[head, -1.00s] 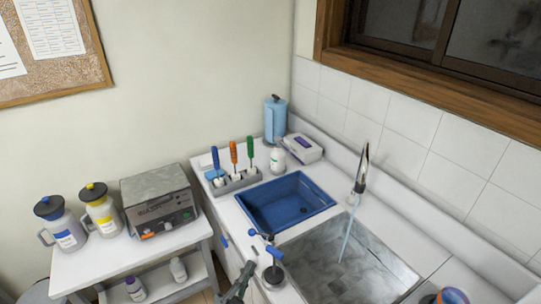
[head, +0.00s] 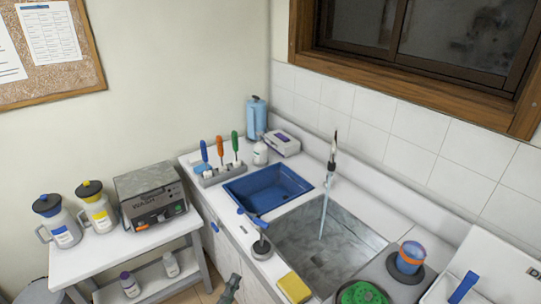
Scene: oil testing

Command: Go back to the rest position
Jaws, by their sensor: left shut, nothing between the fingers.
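My left gripper (head: 231,288) shows at the bottom edge of the head view, in front of the sink counter. It is shut and empty, and only its end part is in the picture. It is apart from the counter front and touches nothing that I can see. My right gripper is out of the picture.
The sink (head: 322,246) has a running tap (head: 331,160). Around it are a blue tub (head: 267,189), a yellow sponge (head: 294,287), a blue-handled tool (head: 259,226) and a brush rack (head: 221,172). At left, a side table (head: 85,258) holds two jugs and a grey machine (head: 150,196).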

